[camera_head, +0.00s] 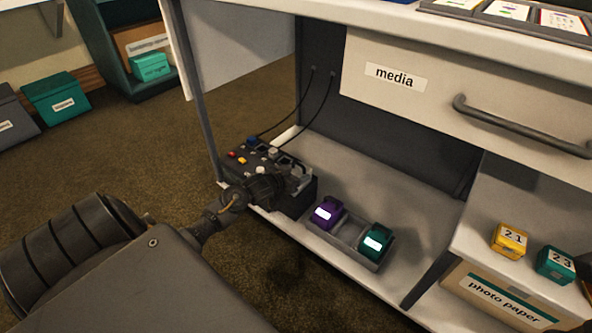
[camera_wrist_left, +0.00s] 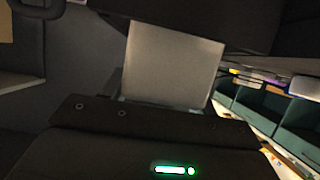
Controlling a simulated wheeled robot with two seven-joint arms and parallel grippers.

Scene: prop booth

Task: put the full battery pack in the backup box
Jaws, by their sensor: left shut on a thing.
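My left gripper (camera_head: 288,183) reaches over the right end of a dark charging unit (camera_head: 243,168) on the cabinet's bottom shelf. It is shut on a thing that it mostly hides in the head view. In the left wrist view a pale grey block (camera_wrist_left: 175,62), seemingly the battery pack, rises behind a dark ledge. A green bar light and a green dot (camera_wrist_left: 175,170) glow on the dark face below. I cannot tell whether the block is seated or free. No box label reading "backup" is legible. My right gripper is out of view.
A grey tray (camera_head: 351,232) beside the unit holds a purple item (camera_head: 326,212) and a teal item (camera_head: 376,241). The media drawer (camera_head: 440,95) overhangs the shelf. Boxes numbered 21 (camera_head: 509,241) and 23 (camera_head: 556,265) stand right. Teal boxes (camera_head: 57,98) (camera_head: 150,67) stand far left.

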